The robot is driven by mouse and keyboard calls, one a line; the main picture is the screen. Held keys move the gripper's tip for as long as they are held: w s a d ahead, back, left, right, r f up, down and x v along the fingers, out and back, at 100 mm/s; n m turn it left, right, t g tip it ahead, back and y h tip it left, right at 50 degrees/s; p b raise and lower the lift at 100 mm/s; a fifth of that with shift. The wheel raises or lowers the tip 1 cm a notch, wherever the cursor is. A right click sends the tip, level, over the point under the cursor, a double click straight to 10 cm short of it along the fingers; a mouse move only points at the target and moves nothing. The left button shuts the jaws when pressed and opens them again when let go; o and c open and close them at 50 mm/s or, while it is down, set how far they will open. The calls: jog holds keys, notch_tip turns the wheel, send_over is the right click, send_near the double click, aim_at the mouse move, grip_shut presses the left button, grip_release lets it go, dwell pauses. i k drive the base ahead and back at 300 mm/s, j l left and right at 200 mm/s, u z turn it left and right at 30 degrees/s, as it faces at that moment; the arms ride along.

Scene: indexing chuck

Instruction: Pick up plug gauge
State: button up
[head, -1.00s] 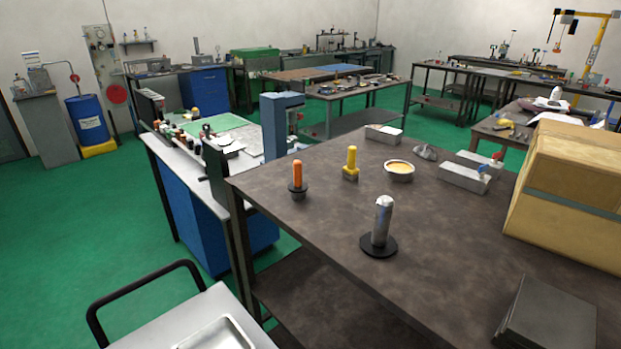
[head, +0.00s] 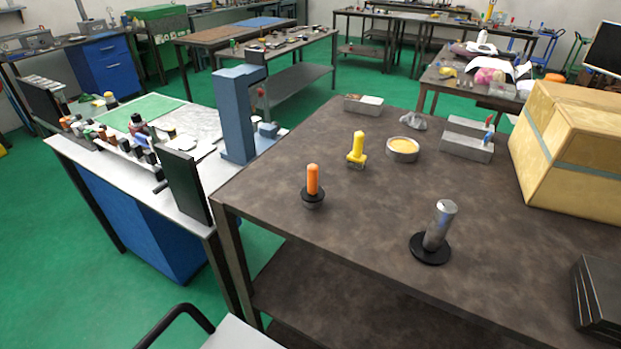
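No item is marked as the plug gauge, and I cannot tell for sure which one it is. A silver metal cylinder (head: 440,225) stands upright on a round black base on the dark brown table (head: 330,240), toward its front right. An orange-handled piece (head: 312,180) with a dark round collar and grey lower part stands near the left edge. A yellow-handled piece (head: 357,147) stands on a small base behind it. Each stands apart from the others. My gripper is not in view.
A round tin (head: 403,150), an open grey box (head: 362,103) and a grey block (head: 467,138) stand at the back. A large cardboard box (head: 570,145) and a dark slab (head: 597,295) take the right side. A white-topped bench (head: 90,150) adjoins at left.

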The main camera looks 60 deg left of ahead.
aim_at(312, 195)
jog(key=k+j, duration=0.15)
jog(key=j, duration=0.2)
jog(key=k+j+z, duration=0.1)
jog(key=j, duration=0.25)
jog(key=k+j, duration=0.25)
jog(key=k+j+u, duration=0.1)
jog(key=j, duration=0.2)
jog(key=k+j+u, duration=0.15)
jog(key=j, duration=0.2)
jog(key=k+j+u, duration=0.1)
jog(key=j, duration=0.25)
jog(key=k+j+u, duration=0.1)
jog(key=j, duration=0.25)
